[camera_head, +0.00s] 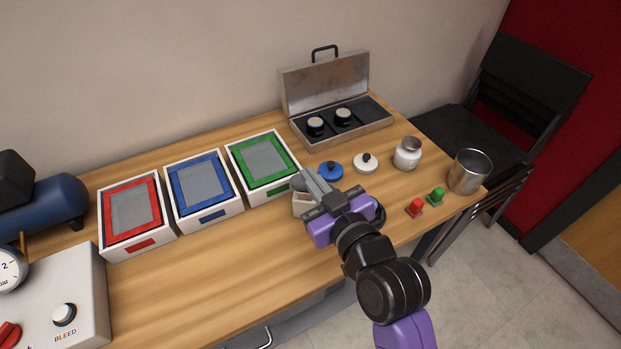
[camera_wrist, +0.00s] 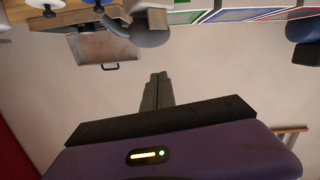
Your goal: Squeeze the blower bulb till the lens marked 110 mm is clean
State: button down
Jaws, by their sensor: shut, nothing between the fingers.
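My gripper (camera_head: 314,183) is over the middle of the table, shut and empty; its closed fingers also show in the wrist view (camera_wrist: 158,82). A dark grey rounded object (camera_wrist: 150,35) with a narrower part shows beyond the fingertips in the wrist view, apart from them. It may be the blower bulb, but I cannot be sure. In the head view a pale holder-like block (camera_head: 300,201) shows beside the gripper, partly hidden by it. Two black round pieces with pale tops, a left one (camera_head: 316,127) and a right one (camera_head: 343,117), sit in the open metal case (camera_head: 372,128). No 110 mm marking is readable.
Red (camera_head: 158,228), blue (camera_head: 233,203) and green (camera_head: 293,170) framed trays line the left. The front middle is clear.

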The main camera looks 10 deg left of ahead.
jog(key=f+b+v, duration=0.1)
jog(key=v, duration=0.6)
jog(key=shift+s+d+r, duration=0.3)
jog(key=shift+s+r, duration=0.1)
dwell(0.3)
jog(key=d+r+m+t, duration=0.3)
jog(key=r, duration=0.1)
jog(key=s+d+f+m+t+h, duration=0.1)
jog(key=s+d+f+m+h, duration=0.3)
jog(key=s+d, duration=0.5)
jog(key=s+d+f+g+h, duration=0.1)
jog(key=s+d+f, duration=0.3)
jog(key=s, duration=0.7)
jog(key=s+d+f+m+g+h, duration=0.1)
jog(key=s+d+f+g+h, duration=0.1)
jog(key=s, duration=0.8)
jog(key=shift+s+d+f+h, duration=0.4)
jog(key=shift+d+f+h, duration=0.4)
jog(key=shift+d+f, duration=0.1)
